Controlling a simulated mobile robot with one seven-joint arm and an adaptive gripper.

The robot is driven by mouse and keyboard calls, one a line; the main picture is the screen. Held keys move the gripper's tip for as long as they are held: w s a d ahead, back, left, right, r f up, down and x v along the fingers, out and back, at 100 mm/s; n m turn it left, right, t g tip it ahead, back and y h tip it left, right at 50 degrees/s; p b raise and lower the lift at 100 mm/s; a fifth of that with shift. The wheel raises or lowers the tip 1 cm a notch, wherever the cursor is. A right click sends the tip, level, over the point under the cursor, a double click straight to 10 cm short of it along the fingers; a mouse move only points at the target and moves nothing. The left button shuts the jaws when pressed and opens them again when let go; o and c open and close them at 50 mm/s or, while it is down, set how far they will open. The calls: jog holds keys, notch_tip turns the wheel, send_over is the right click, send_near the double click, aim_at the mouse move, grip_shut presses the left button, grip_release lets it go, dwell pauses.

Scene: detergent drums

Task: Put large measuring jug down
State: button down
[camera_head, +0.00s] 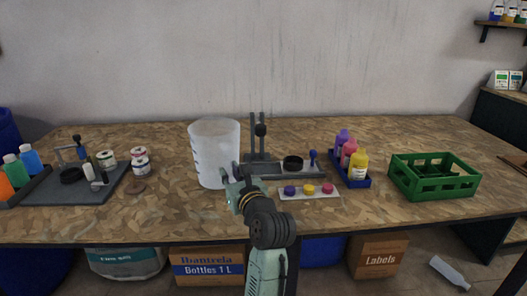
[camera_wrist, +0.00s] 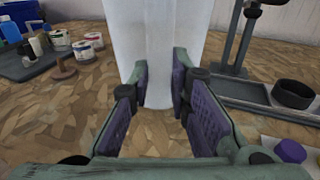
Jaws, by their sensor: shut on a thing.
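The large measuring jug (camera_head: 213,152) is a whitish translucent vessel with marks up its left side, standing upright over the middle of the wooden workbench (camera_head: 300,221). My gripper (camera_head: 230,176) comes from the front and is shut on the jug's lower right part. In the wrist view the jug (camera_wrist: 160,40) fills the upper middle, between the two purple-padded fingers of my gripper (camera_wrist: 160,90). The jug's base is close to the bench top; I cannot tell whether it touches.
A grey stand (camera_head: 260,140) with a black ring is close right of the jug. A white strip with coloured caps (camera_head: 309,190), a blue bottle tray (camera_head: 352,181) and a green crate (camera_head: 435,180) are further right. A grey mat (camera_head: 75,188) with tins is left.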

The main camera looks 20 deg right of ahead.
jog(key=shift+w+d+f+p, duration=0.5)
jog(key=shift+w+d, duration=0.3)
jog(key=shift+w, duration=2)
jog(key=shift+w+d+f+p, duration=0.5)
jog(key=shift+w+d, duration=0.35)
jog(key=shift+w, duration=1.9)
jog(key=shift+w+d+f+p, duration=0.4)
jog(key=shift+w+d+f, duration=0.3)
jog(key=shift+w, duration=2.1)
jog(key=shift+d, duration=0.1)
jog(key=c, duration=1.5)
grip_release()
jog(key=shift+f, duration=0.1)
jog(key=s, duration=0.4)
jog(key=s+b, duration=0.1)
jog(key=s, duration=0.3)
jog(key=s+d, duration=0.1)
jog(key=s, duration=0.3)
jog(key=shift+r, duration=0.4)
